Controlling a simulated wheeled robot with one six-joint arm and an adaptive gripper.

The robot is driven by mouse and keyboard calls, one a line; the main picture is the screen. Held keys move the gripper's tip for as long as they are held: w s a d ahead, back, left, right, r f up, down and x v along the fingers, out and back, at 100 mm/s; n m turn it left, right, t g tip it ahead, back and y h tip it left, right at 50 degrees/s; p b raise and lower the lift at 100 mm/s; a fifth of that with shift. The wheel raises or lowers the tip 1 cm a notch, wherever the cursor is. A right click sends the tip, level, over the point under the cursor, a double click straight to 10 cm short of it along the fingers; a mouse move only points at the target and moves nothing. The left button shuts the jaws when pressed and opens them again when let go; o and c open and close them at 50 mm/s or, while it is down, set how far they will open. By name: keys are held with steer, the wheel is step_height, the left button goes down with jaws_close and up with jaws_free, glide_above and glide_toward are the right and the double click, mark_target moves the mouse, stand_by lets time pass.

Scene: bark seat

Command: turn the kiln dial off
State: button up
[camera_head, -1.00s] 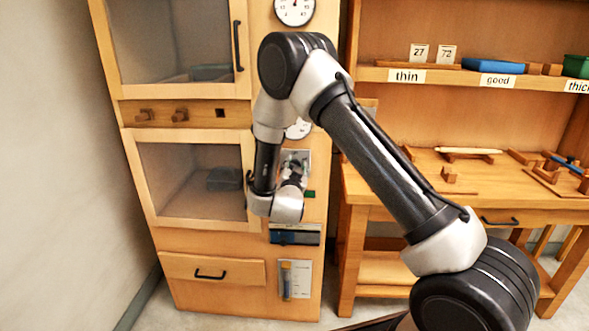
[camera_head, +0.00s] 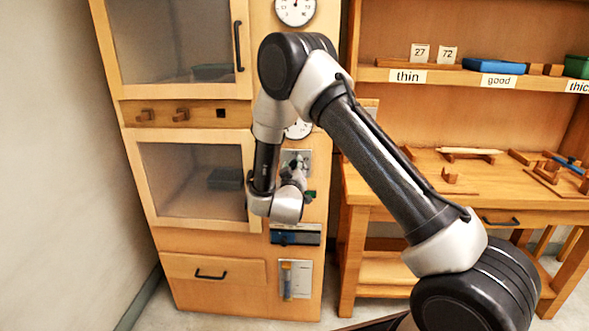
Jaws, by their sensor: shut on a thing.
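The kiln (camera_head: 192,235) is a tall wooden cabinet with two glazed doors, at the left of the head view. A grey metal plate (camera_head: 303,156) is on its right-hand panel, below a round gauge. My gripper (camera_head: 294,168) is at this plate, shut on the dial there. The dial itself is mostly hidden behind my gripper and wrist, so its pointer and setting cannot be read. A small green patch (camera_head: 311,195) shows just right of my wrist.
A blue-and-grey box (camera_head: 295,234) and a card holder (camera_head: 294,280) are on the panel below my wrist. A workbench (camera_head: 420,195) with shelves stands at the right. Floor shows in front.

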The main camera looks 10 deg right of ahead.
steer(key=n, duration=0.6)
steer(key=shift+f+n, duration=0.1)
steer(key=shift+n, duration=0.2)
steer(key=n, duration=0.6)
steer(key=shift+a+f, duration=0.1)
stand_by(0.3)
steer(key=o, duration=1)
steer(key=v, duration=1.2)
